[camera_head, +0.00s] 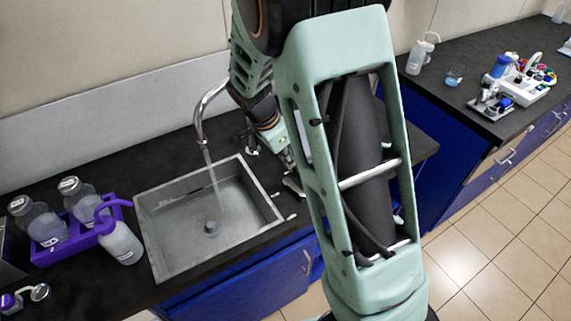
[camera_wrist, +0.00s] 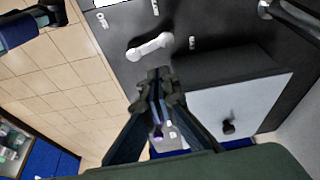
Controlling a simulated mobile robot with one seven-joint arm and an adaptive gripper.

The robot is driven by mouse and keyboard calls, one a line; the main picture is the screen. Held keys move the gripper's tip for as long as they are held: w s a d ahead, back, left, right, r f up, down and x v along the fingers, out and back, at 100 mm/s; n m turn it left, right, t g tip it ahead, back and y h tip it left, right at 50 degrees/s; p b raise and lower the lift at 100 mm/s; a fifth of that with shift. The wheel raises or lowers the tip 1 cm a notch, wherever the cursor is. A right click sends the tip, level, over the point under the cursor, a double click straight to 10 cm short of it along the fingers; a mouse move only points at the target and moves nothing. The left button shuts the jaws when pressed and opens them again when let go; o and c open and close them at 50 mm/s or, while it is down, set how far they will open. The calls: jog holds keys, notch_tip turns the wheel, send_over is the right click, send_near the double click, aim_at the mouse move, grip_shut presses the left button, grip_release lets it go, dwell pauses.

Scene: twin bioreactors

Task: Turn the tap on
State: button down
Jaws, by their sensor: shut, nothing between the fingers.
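My gripper (camera_wrist: 158,85) is shut and empty, at the sink's right side. In the head view my arm hides most of the gripper and that part of the counter.
A purple rack (camera_head: 62,240) with bottles and a wash bottle (camera_head: 120,242) stand left of the sink. A second counter at the right holds a bottle (camera_head: 416,57) and lab equipment (camera_head: 520,80). Tiled floor lies in front.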

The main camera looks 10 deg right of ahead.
aim_at(288, 185)
jog(key=s+a+n+t+b, duration=0.1)
jog(key=s+a+n+b, duration=0.1)
jog(key=s+a+b, duration=0.5)
jog(key=x, duration=0.3)
jog(key=w+b+x, duration=0.1)
jog(key=x, duration=0.2)
jog(key=a+b+x, duration=0.1)
jog(key=x, duration=0.2)
jog(key=shift+w+f, duration=0.25)
jog(key=shift+w, duration=0.2)
jog(key=w+d, duration=0.1)
jog(key=d+p, duration=0.1)
jog(key=shift+w+d+f, duration=0.2)
jog(key=shift+w+d, duration=0.2)
jog(key=shift+w+d+f, duration=0.1)
jog(key=shift+w+d, duration=0.2)
jog(key=shift+d, duration=0.15)
jog(key=w+m+b, duration=0.1)
jog(key=b, duration=0.2)
jog(key=shift+d+f, duration=0.3)
jog(key=shift+d, duration=0.1)
jog(key=shift+w+d+r+m+g+b, duration=0.15)
jog(key=shift+m+g+b, duration=0.2)
jog(key=shift+b, duration=0.25)
jog(key=shift+r, duration=0.15)
